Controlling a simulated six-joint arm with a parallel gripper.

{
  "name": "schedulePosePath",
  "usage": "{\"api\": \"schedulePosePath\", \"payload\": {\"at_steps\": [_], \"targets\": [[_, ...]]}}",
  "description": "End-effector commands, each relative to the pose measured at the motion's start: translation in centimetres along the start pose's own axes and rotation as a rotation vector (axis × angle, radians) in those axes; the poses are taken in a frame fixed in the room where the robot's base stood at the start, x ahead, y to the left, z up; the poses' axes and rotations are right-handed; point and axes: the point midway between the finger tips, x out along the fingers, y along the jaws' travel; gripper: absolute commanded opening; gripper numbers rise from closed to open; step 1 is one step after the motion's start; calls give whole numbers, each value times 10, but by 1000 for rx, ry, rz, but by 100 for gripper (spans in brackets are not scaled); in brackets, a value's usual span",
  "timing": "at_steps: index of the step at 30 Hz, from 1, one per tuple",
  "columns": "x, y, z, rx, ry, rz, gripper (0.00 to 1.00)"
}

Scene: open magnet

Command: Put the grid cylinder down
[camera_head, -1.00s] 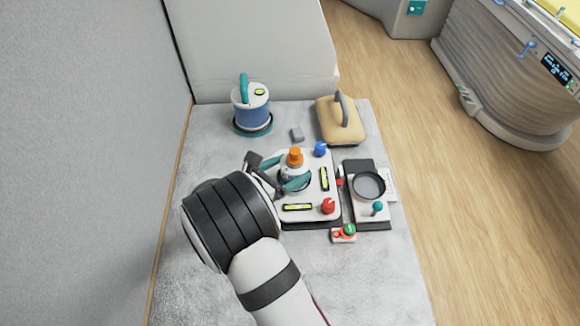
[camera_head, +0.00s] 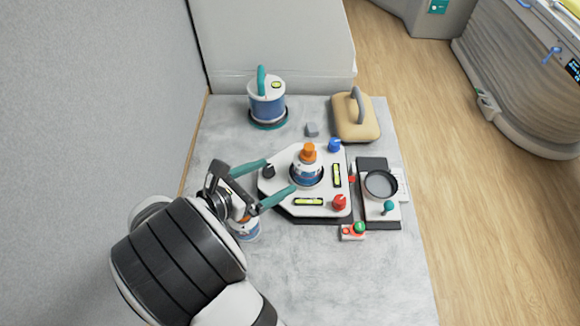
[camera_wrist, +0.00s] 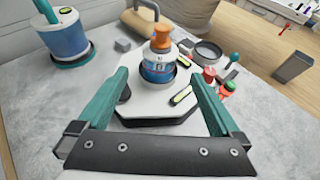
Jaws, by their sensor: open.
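The cylinder with an orange knob and a white and blue body (camera_head: 306,172), which I take to be the grid cylinder, stands upright in the round seat of the white levelling plate (camera_head: 318,209). It also shows in the wrist view (camera_wrist: 158,66), with the plate (camera_wrist: 150,108) below. My gripper (camera_head: 281,175) is open, with its teal fingers spread at the left of the cylinder. The fingertips reach over the plate's left side and look apart from the cylinder. In the wrist view my gripper (camera_wrist: 160,76) has nothing between its fingers near the palm.
Another white and blue item (camera_head: 248,230) is partly hidden under my gripper. A blue canister with a teal handle (camera_head: 267,100) and a tan block with a grey handle (camera_head: 355,118) stand behind. A dish device (camera_head: 381,184) is at the right. The table's front is clear.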

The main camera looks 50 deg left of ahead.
Motion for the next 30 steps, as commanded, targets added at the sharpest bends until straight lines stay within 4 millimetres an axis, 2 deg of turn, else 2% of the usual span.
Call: {"api": "schedulePosePath", "payload": {"at_steps": [3,7,8,9,11,12,14,15,16,17,18,20,21,22,23,24,27,30], "targets": [[-11,0,0,1,-1,1,100],[-11,-3,2,11,3,-11,100],[-7,-9,7,35,10,-33,100],[3,-24,18,94,28,-88,100],[26,-67,43,263,70,-239,100],[40,-112,62,432,103,-386,100],[50,-194,85,757,141,-655,100],[43,-252,93,1016,147,-861,100],[30,-292,94,1225,141,-1023,100],[14,-325,91,1432,124,-1175,100],[-11,-356,84,1698,87,-1365,100],[-46,-380,72,2065,10,-1611,100],[-64,-385,65,2280,-47,-1743,100],[-74,-386,62,2425,-90,-1828,100],[-83,-384,58,-2486,126,1851,100],[-90,-382,56,-2371,156,1738,100],[-98,-375,54,-2198,189,1572,100],[-99,-372,53,-2150,195,1530,100]]}}
